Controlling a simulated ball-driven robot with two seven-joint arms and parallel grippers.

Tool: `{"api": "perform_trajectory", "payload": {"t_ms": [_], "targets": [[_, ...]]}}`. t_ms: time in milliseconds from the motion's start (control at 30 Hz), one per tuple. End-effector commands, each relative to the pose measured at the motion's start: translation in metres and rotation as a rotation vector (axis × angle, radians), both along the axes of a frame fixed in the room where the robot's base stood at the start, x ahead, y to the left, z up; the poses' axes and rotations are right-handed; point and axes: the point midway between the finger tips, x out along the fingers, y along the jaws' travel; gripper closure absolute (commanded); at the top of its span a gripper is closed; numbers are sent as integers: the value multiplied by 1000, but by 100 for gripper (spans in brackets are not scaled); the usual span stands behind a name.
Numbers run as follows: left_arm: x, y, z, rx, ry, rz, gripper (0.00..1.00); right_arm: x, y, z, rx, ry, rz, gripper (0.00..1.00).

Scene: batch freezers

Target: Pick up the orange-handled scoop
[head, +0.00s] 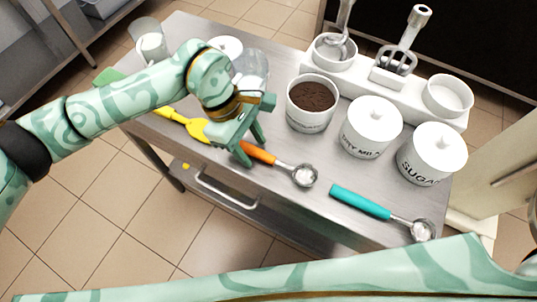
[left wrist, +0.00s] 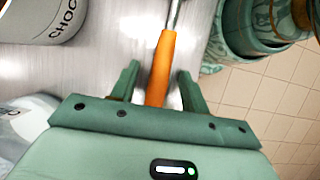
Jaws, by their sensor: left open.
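The orange-handled scoop (head: 260,154) lies on the metal table, its bowl with white powder pointing right in the head view. In the left wrist view its orange handle (left wrist: 161,62) runs between the two fingers, with the metal shaft at the top edge. My left gripper (head: 251,156) is open over the handle, one finger on each side. In the left wrist view the left gripper (left wrist: 160,84) shows a gap on both sides of the handle. Part of the handle is hidden by the gripper in the head view. The right gripper is not visible.
A teal-handled scoop (head: 360,202) lies to the right and a yellow utensil (head: 186,124) to the left. A pot of brown powder (head: 309,118), a dry milk jar (head: 370,139) and a sugar jar (head: 429,166) stand behind. The table's front edge is close.

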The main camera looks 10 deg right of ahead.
Motion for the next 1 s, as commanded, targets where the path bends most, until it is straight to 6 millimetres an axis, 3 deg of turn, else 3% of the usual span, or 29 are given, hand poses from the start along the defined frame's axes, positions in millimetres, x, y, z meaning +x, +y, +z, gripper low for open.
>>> {"api": "perform_trajectory", "payload": {"t_ms": [200,367,767,967,1000], "targets": [[0,0,-3,0,0,0,54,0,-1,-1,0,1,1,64],[0,0,-2,0,0,0,99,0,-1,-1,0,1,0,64],[0,0,2,1,-1,0,100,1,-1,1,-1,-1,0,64],[1,0,36,0,-8,-2,100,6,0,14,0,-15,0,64],[-6,2,45,0,-6,-3,100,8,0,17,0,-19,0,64]]}}
